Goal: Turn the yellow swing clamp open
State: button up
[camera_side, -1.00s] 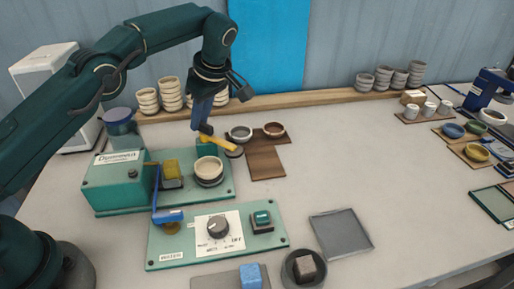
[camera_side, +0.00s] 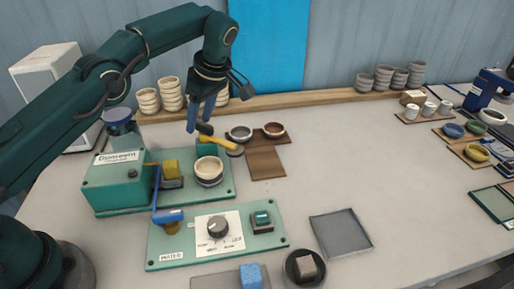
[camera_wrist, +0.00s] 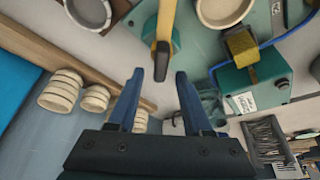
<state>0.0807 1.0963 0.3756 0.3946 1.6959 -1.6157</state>
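The yellow swing clamp (camera_side: 218,142) is a bar with a dark end, lying behind the cream bowl (camera_side: 209,167) on the green dryer base (camera_side: 222,188). In the wrist view the yellow bar (camera_wrist: 165,20) runs beside the bowl (camera_wrist: 222,10), not across it, and its dark end (camera_wrist: 161,62) points toward my gripper. My gripper (camera_side: 198,130) is open, with its fingers spread near the dark end. In the wrist view the dark end appears between the fingertips (camera_wrist: 158,74), with gaps on both sides. Contact cannot be confirmed.
A green box with a yellow block (camera_side: 171,168) stands left of the bowl. A control panel with a knob (camera_side: 217,227) and a blue-handled lever (camera_side: 168,215) are in front. Two bowls (camera_side: 240,133) (camera_side: 274,130) sit behind right. The table's right-middle is mostly clear.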

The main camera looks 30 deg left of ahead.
jog(key=shift+m, duration=0.3)
jog(key=m+t, duration=0.1)
jog(key=m, duration=0.3)
jog(key=shift+w+t, duration=0.15)
jog(key=shift+t, duration=0.25)
jog(key=m+t+h, duration=0.1)
jog(key=m, duration=0.3)
jog(key=shift+w+d, duration=0.1)
jog(key=shift+t, duration=0.3)
jog(key=v, duration=0.4)
jog(key=shift+w+d+r, duration=0.1)
jog(key=shift+r, duration=0.2)
jog(key=s+r+m+t+h, duration=0.1)
jog(key=s+r+t, duration=0.1)
jog(key=s+r, duration=0.7)
jog(key=s+d+f+m+h, duration=0.1)
jog(key=s+f+m, duration=0.2)
jog(key=s, duration=0.4)
jog(key=s+d+f+m+h, duration=0.1)
jog(key=s+d+f+m, duration=0.1)
jog(key=s, duration=0.5)
jog(key=shift+s+d+f+m, duration=0.35)
jog(key=shift+f+m, duration=0.35)
jog(key=shift+m, duration=0.7)
